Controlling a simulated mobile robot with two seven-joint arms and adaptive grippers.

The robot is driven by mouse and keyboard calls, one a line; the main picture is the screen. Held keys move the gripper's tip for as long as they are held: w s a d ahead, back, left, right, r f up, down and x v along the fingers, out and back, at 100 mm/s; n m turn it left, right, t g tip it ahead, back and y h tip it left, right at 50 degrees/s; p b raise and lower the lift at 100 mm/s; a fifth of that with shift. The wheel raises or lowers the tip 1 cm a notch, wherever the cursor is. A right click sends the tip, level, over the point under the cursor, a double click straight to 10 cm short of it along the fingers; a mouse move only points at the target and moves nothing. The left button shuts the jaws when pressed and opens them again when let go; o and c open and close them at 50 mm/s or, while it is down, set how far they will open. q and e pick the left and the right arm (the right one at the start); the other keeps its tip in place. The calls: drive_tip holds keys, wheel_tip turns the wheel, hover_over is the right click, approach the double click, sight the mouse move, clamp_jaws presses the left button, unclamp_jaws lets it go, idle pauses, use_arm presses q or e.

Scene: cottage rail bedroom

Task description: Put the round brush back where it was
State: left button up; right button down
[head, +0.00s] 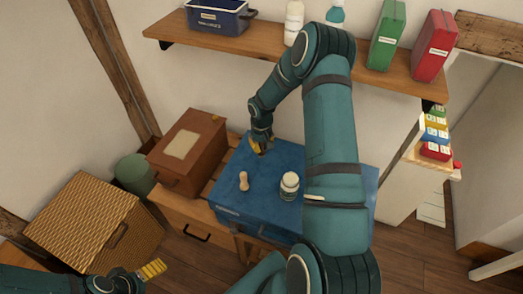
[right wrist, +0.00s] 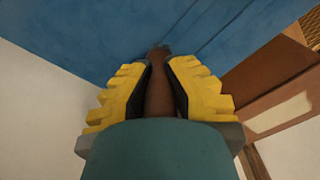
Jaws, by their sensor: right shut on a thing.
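My right gripper (head: 258,147) is over the back left part of a blue case (head: 228,200). In the right wrist view its yellow fingers (right wrist: 160,85) are shut on a slim brown handle (right wrist: 159,98), which points toward the blue surface. A small tan wooden piece (head: 243,181) stands on the case in front of the gripper. My left gripper (head: 152,269) is low at the left, away from the case; its opening is unclear.
A white jar (head: 289,187) stands on the case. A brown box (head: 187,150) is left of it, with a wicker basket (head: 92,222) further left. A wall shelf (head: 250,42) above holds a blue bin (head: 218,18), bottles, a green case (head: 388,35) and a red case (head: 433,46).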

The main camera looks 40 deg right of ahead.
wheel_tip(320, 180, down, 2)
drive_tip(key=shift+f, duration=0.1)
drive_tip(key=shift+f, duration=0.1)
drive_tip(key=c, duration=1.1)
unclamp_jaws()
drive_tip(key=shift+c, duration=0.2)
drive_tip(key=shift+r, duration=0.25)
wheel_tip(320, 180, up, 12)
drive_tip(key=shift+f+p, duration=0.1)
drive_tip(key=shift+p, duration=0.6)
